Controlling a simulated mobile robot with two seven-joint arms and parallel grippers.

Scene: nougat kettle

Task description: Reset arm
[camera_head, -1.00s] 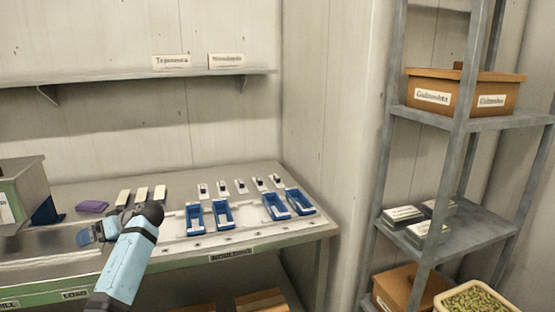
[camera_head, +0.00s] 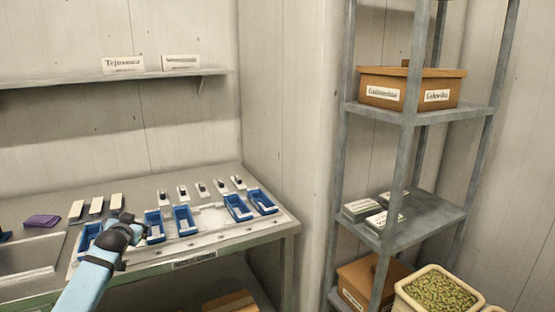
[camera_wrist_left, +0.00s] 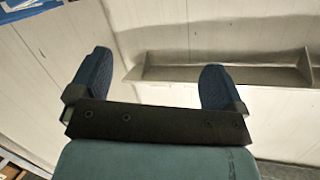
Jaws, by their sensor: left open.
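My left arm comes in from the lower left of the head view, light blue with a black wrist joint. Its gripper (camera_head: 124,217) is small and partly hidden by the wrist, over the back table among the blue trays. In the left wrist view the two dark blue fingers of this gripper (camera_wrist_left: 157,72) stand wide apart with nothing between them. Pale wall panels and a shelf show beyond them. My right gripper is in neither view.
Blue trays (camera_head: 183,222) and small white-and-dark pieces (camera_head: 202,188) sit on the table (camera_head: 262,232). A purple block (camera_head: 42,221) lies left. A metal rack (camera_head: 397,242) at right holds a brown box (camera_head: 437,75). A tub of green pieces (camera_head: 440,291) stands low right.

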